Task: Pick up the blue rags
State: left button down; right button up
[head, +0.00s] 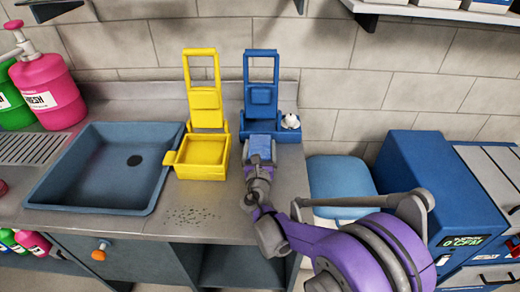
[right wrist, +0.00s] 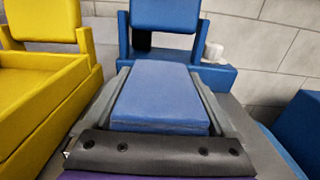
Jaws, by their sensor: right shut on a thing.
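The blue rags (head: 260,146) look like a flat, folded stack in the head view, at the front of a blue caddy (head: 262,95) with an upright back. The right wrist view shows the stack (right wrist: 160,98) large, lying between the two fingers. My right gripper (head: 259,162) is shut on the blue rags, in front of the blue caddy. Whether the rags touch the counter or the caddy is hidden. My left gripper is not in view.
A yellow caddy (head: 203,157) stands just left, beside a sink (head: 95,185). A small white object (head: 291,121) sits on the blue caddy's right side. Dark crumbs (head: 195,215) lie on the front counter. A blue machine (head: 440,190) stands at the right.

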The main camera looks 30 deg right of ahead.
notch_tip(320, 180, up, 28)
jog(key=p, duration=0.5)
jog(key=shift+f, duration=0.15)
